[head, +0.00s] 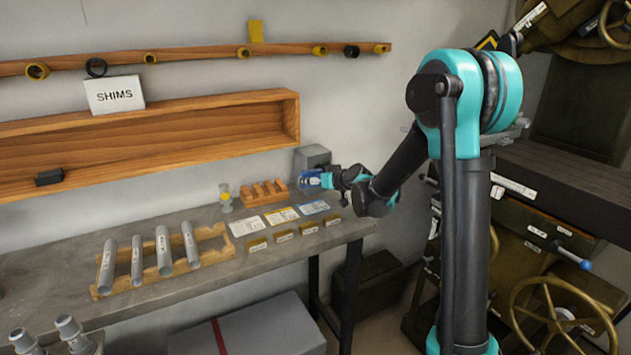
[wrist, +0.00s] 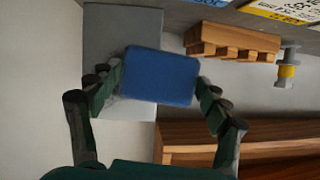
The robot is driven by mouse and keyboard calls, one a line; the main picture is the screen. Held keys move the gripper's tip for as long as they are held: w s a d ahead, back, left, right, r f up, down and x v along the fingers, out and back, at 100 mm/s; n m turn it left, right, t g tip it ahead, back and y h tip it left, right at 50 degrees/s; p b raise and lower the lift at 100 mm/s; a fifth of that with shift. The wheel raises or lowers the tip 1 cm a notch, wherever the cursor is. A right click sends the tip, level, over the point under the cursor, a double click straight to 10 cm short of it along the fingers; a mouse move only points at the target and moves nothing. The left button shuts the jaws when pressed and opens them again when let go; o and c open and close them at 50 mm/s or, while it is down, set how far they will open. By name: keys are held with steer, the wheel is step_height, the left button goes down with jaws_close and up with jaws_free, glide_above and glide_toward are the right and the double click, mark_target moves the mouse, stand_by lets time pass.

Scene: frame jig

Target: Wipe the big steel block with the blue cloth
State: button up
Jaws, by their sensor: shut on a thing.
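The big steel block (head: 313,155) is a grey block at the back right end of the workbench, near the wall. It also shows in the wrist view (wrist: 120,22), partly hidden behind the cloth. The blue cloth (wrist: 160,76) is a folded blue pad between my fingers, in front of the block's face. My gripper (head: 318,180) is shut on the cloth, and the cloth shows as a small blue patch in the head view. I cannot tell whether the cloth touches the block.
A slotted wooden rack (head: 265,193) and a small yellow-banded fitting (head: 225,196) stand left of the block. Printed cards (head: 281,215) and small labelled blocks (head: 284,235) lie in front. A wooden shelf (head: 150,140) juts from the wall above. A tube rack (head: 160,262) stands further left.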

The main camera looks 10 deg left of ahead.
steer(key=shift+w+a, duration=0.45)
steer(key=shift+w, duration=0.2)
stand_by(0.3)
steer(key=shift+w+d, duration=0.5)
steer(key=shift+d, duration=0.25)
steer(key=shift+w+d, duration=0.45)
steer(key=shift+d, duration=0.25)
steer(key=shift+w+d, duration=1.15)
steer(key=shift+d, duration=0.25)
steer(key=shift+w+d, duration=1.15)
steer(key=shift+d, duration=0.25)
steer(key=shift+a, duration=0.1)
